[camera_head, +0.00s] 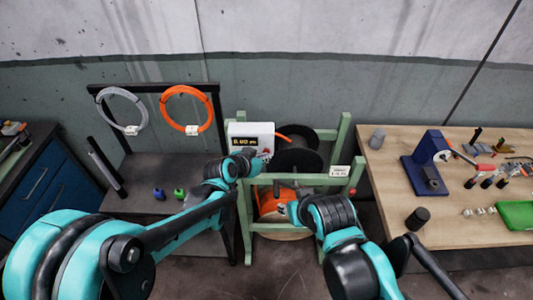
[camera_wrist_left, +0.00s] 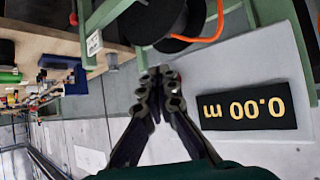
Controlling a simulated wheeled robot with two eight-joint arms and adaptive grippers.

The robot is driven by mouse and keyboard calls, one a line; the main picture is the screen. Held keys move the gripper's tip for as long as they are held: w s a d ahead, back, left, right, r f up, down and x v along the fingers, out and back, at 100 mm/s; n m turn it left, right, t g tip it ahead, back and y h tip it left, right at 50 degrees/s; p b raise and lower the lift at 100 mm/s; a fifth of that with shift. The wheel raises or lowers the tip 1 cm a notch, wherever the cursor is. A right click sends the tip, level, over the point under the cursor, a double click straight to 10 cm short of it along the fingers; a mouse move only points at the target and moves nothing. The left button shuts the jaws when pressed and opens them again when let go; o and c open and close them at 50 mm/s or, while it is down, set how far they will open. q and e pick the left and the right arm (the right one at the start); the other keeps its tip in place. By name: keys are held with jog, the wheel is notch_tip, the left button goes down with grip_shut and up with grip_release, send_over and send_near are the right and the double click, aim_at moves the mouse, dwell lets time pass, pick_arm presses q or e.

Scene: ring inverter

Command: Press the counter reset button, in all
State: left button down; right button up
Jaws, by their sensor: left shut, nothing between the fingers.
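The white counter box (camera_head: 262,128) sits on the green frame, with a black display (camera_head: 243,141). In the left wrist view the box (camera_wrist_left: 290,55) fills the right side. Its display (camera_wrist_left: 245,107) appears upside down and reads 0.00 m. My left gripper (camera_head: 264,156) is in front of the lower right part of the box. In the left wrist view its fingers (camera_wrist_left: 160,76) are together and empty, with the tips over the box's edge. I cannot make out the reset button; the fingers may hide it. My right gripper (camera_head: 284,209) is low before the orange reel, its fingers unclear.
The green frame (camera_head: 342,132) holds a black reel (camera_head: 297,160) and an orange cable reel (camera_head: 270,203). A rack with a grey coil (camera_head: 104,100) and an orange coil (camera_head: 164,105) stands left. A wooden bench (camera_head: 450,235) with tools stands right.

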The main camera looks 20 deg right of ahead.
dwell(0.6)
pick_arm(q)
jog(key=shift+s+a, duration=0.2)
jog(key=shift+s, duration=0.6)
jog(key=shift+s+a, duration=0.25)
jog(key=shift+s, duration=0.55)
jog(key=shift+s+a, duration=0.2)
jog(key=shift+s, duration=0.6)
jog(key=shift+s+a, duration=0.25)
jog(key=shift+s, duration=0.55)
jog(key=s+a+f+n+y+b, duration=0.2)
jog(key=s+a+f+n+b, duration=0.1)
jog(key=a, duration=0.7)
jog(key=s+a+f+n+y+b, duration=0.3)
jog(key=s+a+b, duration=0.3)
jog(key=a, duration=0.5)
jog(key=s+a+f+n+y+b, duration=0.2)
jog(key=s+a, duration=0.4)
jog(key=a, duration=0.4)
jog(key=shift+a+f+n+y+b, duration=0.4)
jog(key=shift+f+n+b, duration=0.25)
jog(key=shift+b, duration=0.6)
